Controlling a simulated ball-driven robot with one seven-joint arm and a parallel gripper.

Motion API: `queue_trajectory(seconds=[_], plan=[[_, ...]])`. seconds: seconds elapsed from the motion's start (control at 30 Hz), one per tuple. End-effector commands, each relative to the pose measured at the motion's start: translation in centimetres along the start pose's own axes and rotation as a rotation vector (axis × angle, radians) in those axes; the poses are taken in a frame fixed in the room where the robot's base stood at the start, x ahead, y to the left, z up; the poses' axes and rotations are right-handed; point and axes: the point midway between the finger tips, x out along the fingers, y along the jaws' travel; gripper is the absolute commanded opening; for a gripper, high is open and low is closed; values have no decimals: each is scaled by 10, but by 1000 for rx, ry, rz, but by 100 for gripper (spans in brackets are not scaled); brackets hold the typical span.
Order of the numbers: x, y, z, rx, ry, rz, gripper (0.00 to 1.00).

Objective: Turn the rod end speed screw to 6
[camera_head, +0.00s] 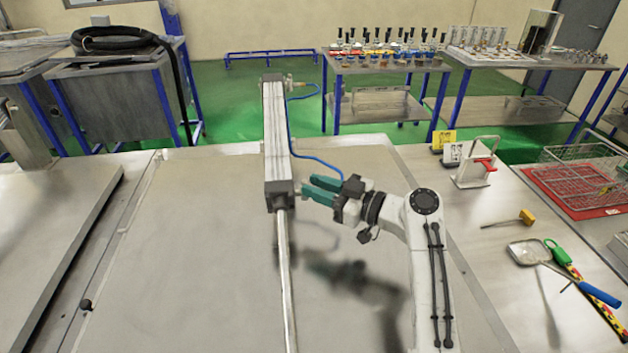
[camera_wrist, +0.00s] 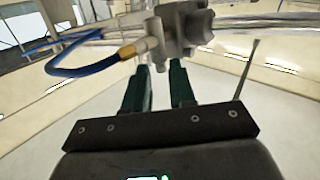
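The pneumatic cylinder (camera_head: 277,140) is a long grey body lying lengthwise above the worktable. Its bright rod (camera_head: 287,280) runs from the near end block (camera_head: 280,194) toward the bottom of the head view. In the wrist view the end block (camera_wrist: 186,28) carries a silver speed-screw fitting (camera_wrist: 154,36) with a brass collar (camera_wrist: 127,52) and a blue hose. My gripper (camera_head: 310,190) reaches in from the right at this rod end. Its green fingers (camera_wrist: 158,68) are apart, with the fitting's narrow silver end between or just beyond the tips. Contact and the screw's setting cannot be read.
The blue hose (camera_head: 315,161) loops close beside my fingers. The worktable (camera_head: 190,250) is clear left of the rod. Carts with parts stand behind.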

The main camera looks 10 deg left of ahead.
Motion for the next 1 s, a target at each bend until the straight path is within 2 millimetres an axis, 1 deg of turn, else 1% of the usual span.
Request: queue_trajectory(seconds=[0.03, 0.13, 0.4, 0.43, 0.6, 0.7, 1.0], plan=[[5, 0, -2, -1, 0, -1, 25], [9, 0, -1, -1, 0, 0, 25], [10, 0, 0, -1, 0, 0, 25], [10, 0, 0, -1, 0, 0, 24], [10, 0, 0, -1, 0, 0, 8], [10, 0, 0, -1, 0, 0, 0], [11, -2, 2, 1, -3, 22, 0]])
